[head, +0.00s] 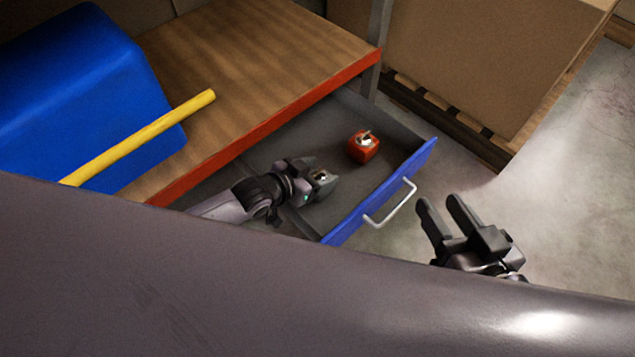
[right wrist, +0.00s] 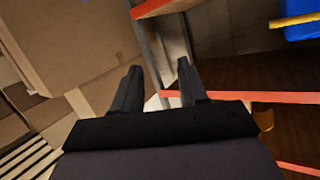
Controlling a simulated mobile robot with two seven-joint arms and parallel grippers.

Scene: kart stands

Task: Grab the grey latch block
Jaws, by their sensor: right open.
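A grey block with a shiny metal latch, the grey latch block (head: 323,178), shows inside the open drawer in the head view, right at the tips of my left gripper (head: 312,178). The gripper covers part of it, and I cannot tell whether the fingers are closed on it. My right gripper (head: 438,199) is open and empty, outside the drawer to the right of its handle. Its two fingers also show apart with nothing between them in the right wrist view (right wrist: 159,68). The grey block cannot be made out there.
An orange block (head: 362,151) with a metal latch sits deeper in the drawer. The drawer has a blue front (head: 345,228) and a pale handle (head: 392,208). A wooden bench (head: 250,55) bears a blue bin (head: 75,85) and yellow bar (head: 140,138). A large carton (head: 480,60) stands behind.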

